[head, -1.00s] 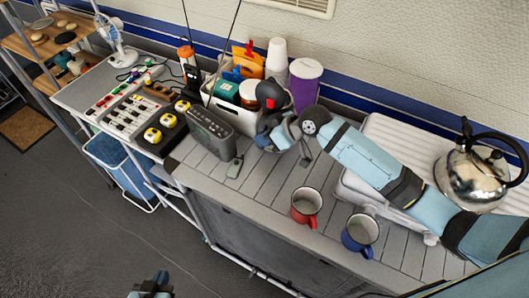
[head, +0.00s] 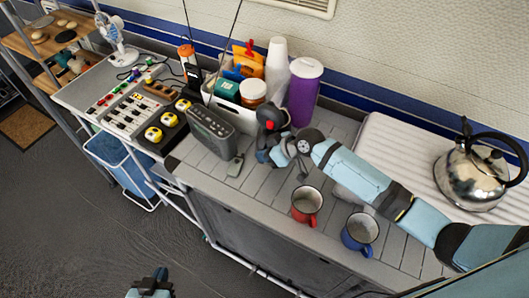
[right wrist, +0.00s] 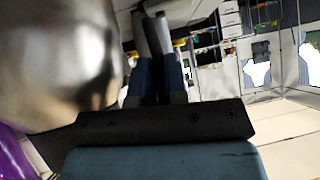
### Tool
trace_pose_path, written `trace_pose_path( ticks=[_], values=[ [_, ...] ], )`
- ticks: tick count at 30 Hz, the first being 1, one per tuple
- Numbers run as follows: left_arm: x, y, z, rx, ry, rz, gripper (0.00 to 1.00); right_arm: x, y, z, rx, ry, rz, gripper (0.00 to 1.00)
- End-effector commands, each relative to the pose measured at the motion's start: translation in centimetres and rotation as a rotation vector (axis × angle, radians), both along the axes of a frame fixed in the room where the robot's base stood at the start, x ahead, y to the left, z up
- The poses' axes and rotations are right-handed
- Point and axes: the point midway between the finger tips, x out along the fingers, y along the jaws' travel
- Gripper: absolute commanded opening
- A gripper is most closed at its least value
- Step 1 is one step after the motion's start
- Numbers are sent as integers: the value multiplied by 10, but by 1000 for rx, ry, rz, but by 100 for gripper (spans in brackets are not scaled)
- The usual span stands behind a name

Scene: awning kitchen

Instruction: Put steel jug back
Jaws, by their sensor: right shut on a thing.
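In the right wrist view the steel jug (right wrist: 55,60) is a large, shiny curved surface filling the left side, very close to the camera. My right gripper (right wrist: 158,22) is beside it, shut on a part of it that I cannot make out.
A radio (head: 211,130), a white bin (head: 237,117) of goods and a purple tumbler (head: 304,92) stand close by. A red mug (head: 305,207) and blue mug (head: 358,233) stand near the front edge. A steel kettle (head: 472,180) is on the ribbed white surface (head: 400,145) at right.

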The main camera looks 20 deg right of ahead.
Motion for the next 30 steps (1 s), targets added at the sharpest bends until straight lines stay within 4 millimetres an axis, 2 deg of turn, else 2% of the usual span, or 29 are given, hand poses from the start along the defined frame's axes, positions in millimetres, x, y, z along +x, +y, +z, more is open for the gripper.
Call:
trace_pose_path(
  ticks=[2, 3, 6, 16, 20, 30],
  values=[
    [0, 0, -2, 0, 0, 0, 0, 1, 0, -2, 1, -4, 0, 0],
    [0, 0, -2, 0, 0, 0, 0, 0, 0, -2, -1, 1, 0, 20],
    [0, 0, -2, 0, 1, 0, 0, 0, 0, -2, -1, 1, 0, 38],
    [-1, 0, 0, 0, 3, -1, 0, 0, -1, 3, 0, 0, 0, 38],
    [-1, 0, -3, 0, 3, -1, 0, -8, -13, 12, -2, -2, 0, 38],
    [-1, 0, -10, 0, 3, -1, 0, -41, -57, 57, -5, -1, 1, 38]
  ],
)
